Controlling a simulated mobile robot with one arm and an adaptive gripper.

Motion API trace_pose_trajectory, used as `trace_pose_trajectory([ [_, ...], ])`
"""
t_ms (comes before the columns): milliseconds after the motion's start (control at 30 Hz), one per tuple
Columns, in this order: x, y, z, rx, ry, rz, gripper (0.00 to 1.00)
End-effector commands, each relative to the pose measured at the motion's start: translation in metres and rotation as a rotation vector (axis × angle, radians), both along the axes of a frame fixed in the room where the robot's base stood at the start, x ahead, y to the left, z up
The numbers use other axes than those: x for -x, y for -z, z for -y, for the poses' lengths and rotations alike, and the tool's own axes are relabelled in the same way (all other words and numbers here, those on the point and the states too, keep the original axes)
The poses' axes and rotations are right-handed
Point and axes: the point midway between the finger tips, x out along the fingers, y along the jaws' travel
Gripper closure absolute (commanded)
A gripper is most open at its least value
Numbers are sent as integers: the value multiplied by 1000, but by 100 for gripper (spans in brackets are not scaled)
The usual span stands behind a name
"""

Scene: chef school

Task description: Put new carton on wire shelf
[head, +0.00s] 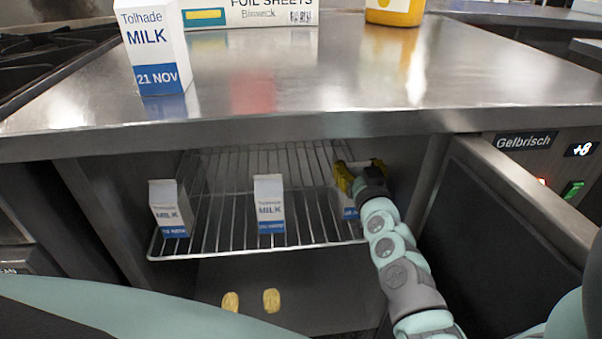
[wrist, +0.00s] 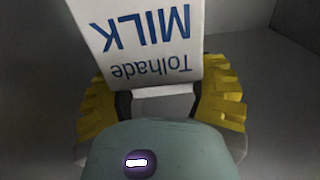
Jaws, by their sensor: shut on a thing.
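My gripper (head: 360,176) reaches into the open fridge at the right end of the wire shelf (head: 226,253). In the wrist view its yellow fingers (wrist: 160,105) are shut on a white and blue milk carton (wrist: 150,38), one finger on each side. That carton (head: 349,212) is mostly hidden by the gripper and arm in the head view. Two more milk cartons stand upright on the shelf, one at the left (head: 170,208) and one in the middle (head: 269,204). Another milk carton (head: 157,47), marked 21 NOV, stands on the counter above. Whether the held carton touches the shelf is unclear.
The steel counter (head: 300,75) overhangs the shelf. A foil sheets box (head: 250,13) and a yellow container (head: 395,10) stand on it. The fridge door (head: 510,205) is open at the right. Two yellowish pieces (head: 251,301) lie below the shelf. Shelf room shows between the cartons.

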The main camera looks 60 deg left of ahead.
Motion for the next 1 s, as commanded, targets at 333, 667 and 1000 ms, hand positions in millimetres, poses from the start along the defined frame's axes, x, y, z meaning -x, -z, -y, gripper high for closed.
trace_pose_trajectory([
  [333, 1, 2, -1, -1, -2, 2, 21],
  [667, 0, -1, 0, 0, -1, 1, 20],
  [1000, 18, -1, 34, 2, 1, 1, 20],
])
